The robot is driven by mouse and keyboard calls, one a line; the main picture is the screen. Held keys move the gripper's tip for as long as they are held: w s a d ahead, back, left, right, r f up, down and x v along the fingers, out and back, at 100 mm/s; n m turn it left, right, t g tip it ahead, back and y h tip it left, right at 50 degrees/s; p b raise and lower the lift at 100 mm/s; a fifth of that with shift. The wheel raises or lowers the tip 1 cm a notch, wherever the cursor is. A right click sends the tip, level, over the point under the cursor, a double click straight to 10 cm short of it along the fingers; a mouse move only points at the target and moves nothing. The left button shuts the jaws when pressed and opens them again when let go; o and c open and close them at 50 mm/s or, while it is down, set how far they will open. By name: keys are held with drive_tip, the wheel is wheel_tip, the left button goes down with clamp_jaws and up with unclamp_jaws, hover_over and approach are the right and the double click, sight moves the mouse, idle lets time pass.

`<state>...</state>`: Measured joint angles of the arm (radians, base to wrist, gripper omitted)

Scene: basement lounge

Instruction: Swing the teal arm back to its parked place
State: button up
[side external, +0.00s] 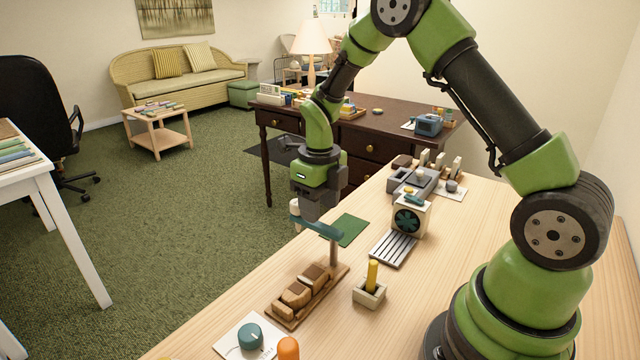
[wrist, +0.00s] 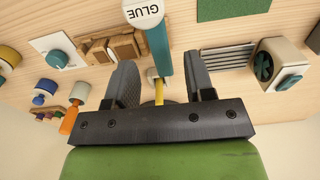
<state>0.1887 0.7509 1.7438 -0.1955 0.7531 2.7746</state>
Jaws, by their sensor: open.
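The teal arm (side external: 322,230) is a flat bar on an upright post (side external: 334,254) above the wooden table. Its free end carries a white piece (side external: 295,210), marked GLUE in the wrist view (wrist: 143,10). My gripper (side external: 312,212) points down at the teal arm, near its white end. In the wrist view, the teal arm (wrist: 159,45) passes between my two spread fingers (wrist: 160,68), with gaps visible at both sides. I cannot tell how deep it sits between them. A green mat (side external: 351,229) lies on the table to the right of the arm.
A wooden rack with brown blocks (side external: 297,294) stands at the post's foot. A box with a yellow peg (side external: 371,275), a slatted grey plate (side external: 393,248) and a fan unit (side external: 409,220) stand to the right. A teal knob (side external: 250,336) is near the front.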

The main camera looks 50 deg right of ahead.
sight(320, 225)
wheel_tip(320, 225, up, 6)
drive_tip(key=shift+r, duration=0.25)
drive_tip(key=s+a+r+n+t, duration=0.2)
drive_tip(key=s+r+n, duration=0.25)
drive_tip(key=n, duration=0.25)
drive_tip(key=s+a+r+n+t, duration=0.1)
drive_tip(key=s+a+r+n, duration=0.2)
drive_tip(key=r+n, duration=0.35)
drive_tip(key=s+a+r+n+t+y, duration=0.1)
drive_tip(key=s+a+n+t, duration=0.1)
drive_tip(key=s+n, duration=0.3)
drive_tip(key=s+a+r+n+t+y, duration=0.1)
drive_tip(key=s+n, duration=0.5)
drive_tip(key=n, duration=0.7)
drive_tip(key=shift+a+r+n+t, duration=0.35)
drive_tip(key=shift+a+t, duration=0.2)
drive_tip(key=shift+t, duration=0.05)
